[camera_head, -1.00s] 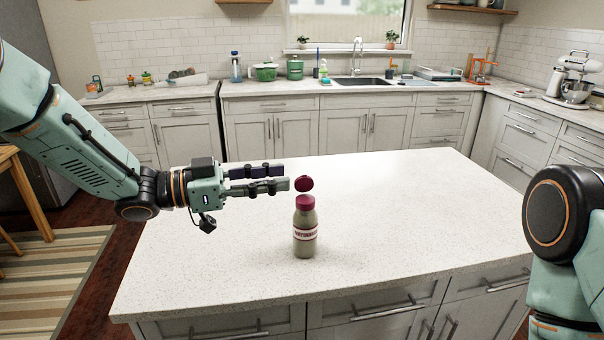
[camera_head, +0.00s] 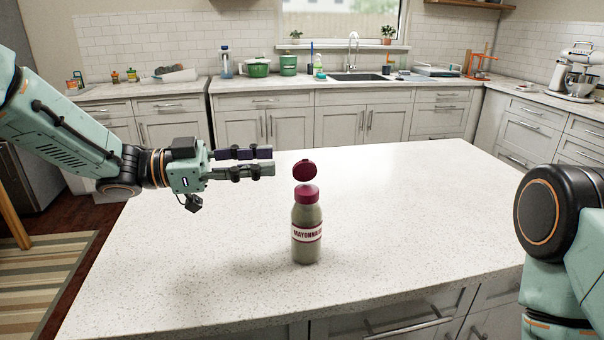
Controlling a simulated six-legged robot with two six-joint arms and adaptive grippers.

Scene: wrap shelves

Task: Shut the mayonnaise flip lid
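The mayonnaise bottle (camera_head: 307,222) stands upright on the pale countertop, with a dark red cap. Its dark red flip lid (camera_head: 304,169) is raised above the cap and tilted open, its broad round face showing. My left gripper (camera_head: 273,160) reaches in from the left, level with the lid and a little left of it, not touching it in the picture. Its two fingers point right, look parted and hold nothing. My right arm stands at the right edge; its gripper is out of view.
The bottle stands on a speckled island countertop (camera_head: 180,265) that is otherwise clear. Behind it, a back counter carries a sink (camera_head: 357,77), green pots (camera_head: 258,68) and a stand mixer (camera_head: 577,75). A striped rug (camera_head: 40,275) lies on the floor at left.

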